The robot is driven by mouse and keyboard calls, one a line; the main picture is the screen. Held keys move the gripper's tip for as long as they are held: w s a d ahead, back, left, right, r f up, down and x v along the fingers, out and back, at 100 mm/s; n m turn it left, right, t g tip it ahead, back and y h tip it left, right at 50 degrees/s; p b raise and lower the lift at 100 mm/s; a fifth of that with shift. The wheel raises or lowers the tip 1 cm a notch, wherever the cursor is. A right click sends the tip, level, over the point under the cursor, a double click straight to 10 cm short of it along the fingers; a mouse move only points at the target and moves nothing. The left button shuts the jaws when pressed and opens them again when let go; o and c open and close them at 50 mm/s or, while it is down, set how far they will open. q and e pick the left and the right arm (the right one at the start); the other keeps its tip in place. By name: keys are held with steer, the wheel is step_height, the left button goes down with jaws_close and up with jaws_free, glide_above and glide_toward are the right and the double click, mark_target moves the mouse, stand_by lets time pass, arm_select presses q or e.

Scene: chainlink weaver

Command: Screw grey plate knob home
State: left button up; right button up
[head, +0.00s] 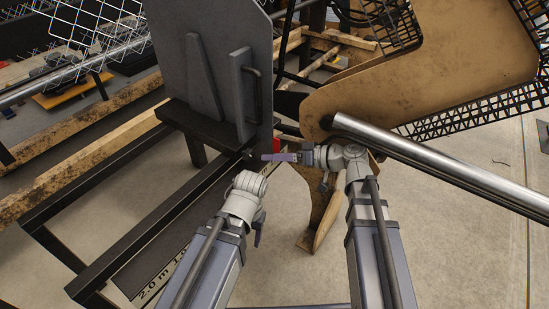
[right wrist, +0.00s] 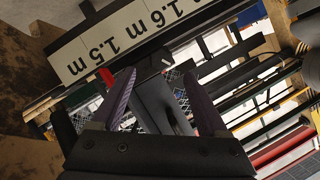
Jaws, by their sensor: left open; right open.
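The grey plate (head: 205,60) stands upright on a dark frame, with a slanted rib and a block carrying a dark handle (head: 252,90) on its face. A small dark part that may be its knob (head: 248,154) shows at the plate's lower edge; I cannot make it out clearly. My right gripper (head: 268,157) points left close to it. In the right wrist view its purple fingers (right wrist: 160,74) are spread, with a dark part (right wrist: 158,102) showing beyond them; contact cannot be told. My left gripper (head: 259,234) hangs below its wrist, apart from the plate, its fingers mostly hidden.
A steel tube (head: 440,167) runs close to the right of my right wrist. A brown sheet-metal guard (head: 430,75) stands behind it. Dark frame rails (head: 130,235) lie at left, with a length scale (head: 160,279) beside them. Bare floor is clear at lower right.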

steer(key=shift+b+x, duration=0.55)
steer(key=shift+x, duration=0.9)
steer(key=b+x, duration=0.1)
steer(key=x, duration=0.4)
steer(key=shift+b, duration=0.3)
steer(key=shift+s+r+n+p, duration=0.2)
steer(key=shift+r+n+p, duration=0.15)
steer(key=shift+p, duration=0.25)
steer(key=shift+s+n+t+h+p, duration=0.15)
steer(key=shift+n+t+h+p, duration=0.2)
steer(key=shift+n+t+h, duration=0.55)
steer(key=shift+f+n+t, duration=0.1)
steer(key=shift+n+t, duration=0.2)
steer(key=shift+n, duration=0.85)
steer(key=p, duration=0.3)
glide_toward(252, 157)
steer(key=shift+x, duration=0.95)
steer(key=shift+d, duration=0.1)
